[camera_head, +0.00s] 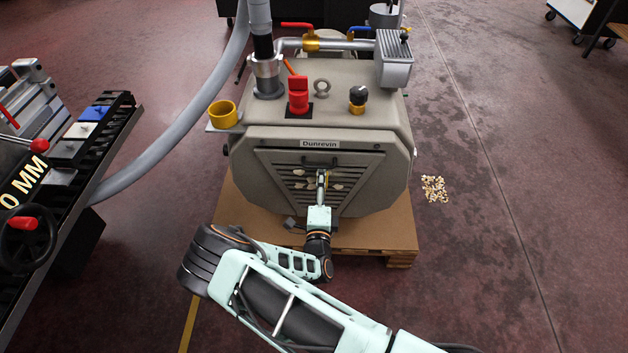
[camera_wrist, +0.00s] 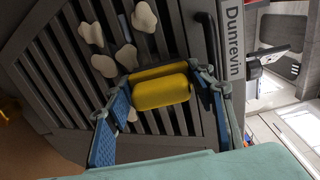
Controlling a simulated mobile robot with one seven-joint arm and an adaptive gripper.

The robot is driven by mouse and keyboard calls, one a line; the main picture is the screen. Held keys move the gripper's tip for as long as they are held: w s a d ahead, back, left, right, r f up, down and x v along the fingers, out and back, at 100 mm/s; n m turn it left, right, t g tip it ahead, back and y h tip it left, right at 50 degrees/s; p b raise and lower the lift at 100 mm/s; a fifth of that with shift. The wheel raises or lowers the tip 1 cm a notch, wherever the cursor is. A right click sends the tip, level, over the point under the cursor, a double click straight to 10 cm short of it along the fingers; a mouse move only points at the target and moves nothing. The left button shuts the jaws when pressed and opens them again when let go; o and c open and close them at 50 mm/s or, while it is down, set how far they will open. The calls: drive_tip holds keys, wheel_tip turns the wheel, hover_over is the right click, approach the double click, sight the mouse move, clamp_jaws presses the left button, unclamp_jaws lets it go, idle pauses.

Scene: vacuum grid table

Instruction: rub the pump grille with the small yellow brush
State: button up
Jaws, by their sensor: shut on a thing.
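The pump (camera_head: 355,125) is a grey-beige machine marked "Dunrevin", with a slatted dark grille (camera_head: 283,168) on its front. The slats fill much of the wrist view (camera_wrist: 60,75). Several pale chips (camera_wrist: 145,18) lie on the slats. My gripper (camera_head: 323,180) is in front of the grille's middle. In the wrist view my gripper (camera_wrist: 168,82) is shut on the small yellow brush (camera_wrist: 162,92), its blue-padded fingers on either side. The brush is very near the grille; I cannot tell whether it touches. The brush is mostly hidden in the head view.
The pump stands on a wooden pallet (camera_head: 400,240). A yellow cup (camera_head: 223,113) sits at its left side. A grey hose (camera_head: 190,125) curves down on the left, by a dark machine bench (camera_head: 95,165). A pile of pale chips (camera_head: 435,188) lies on the open floor to the right.

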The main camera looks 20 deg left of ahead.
sight(312, 172)
drive_tip(key=shift+w+d+p, duration=0.3)
drive_tip(key=shift+d+p, duration=0.1)
drive_tip(key=shift+d, duration=0.8)
drive_tip(key=shift+w+d+p, duration=0.35)
drive_tip(key=shift+d+p, duration=0.05)
drive_tip(key=shift+d, duration=0.75)
drive_tip(key=shift+w+d+p, duration=0.3)
drive_tip(key=shift+d+p, duration=0.1)
drive_tip(key=shift+d, duration=0.8)
drive_tip(key=shift+w, duration=0.1)
drive_tip(key=shift+a, duration=0.1)
drive_tip(key=shift+c, duration=0.4)
drive_tip(key=shift+a, duration=0.25)
drive_tip(key=shift+c, duration=0.2)
drive_tip(key=shift+s+a, duration=0.35)
drive_tip(key=shift+a, duration=0.7)
drive_tip(key=shift+s+a, duration=0.3)
drive_tip(key=shift+a, duration=0.7)
drive_tip(key=shift+s+a, duration=0.35)
drive_tip(key=shift+a, duration=0.7)
drive_tip(key=shift+s+a+b, duration=0.15)
drive_tip(key=shift+a+b, duration=0.15)
drive_tip(key=shift+a, duration=0.55)
drive_tip(key=shift+s+a+b, duration=0.1)
drive_tip(key=shift+a+b, duration=0.15)
drive_tip(key=shift+a, duration=0.55)
drive_tip(key=p+v, duration=0.2)
drive_tip(key=v, duration=0.4)
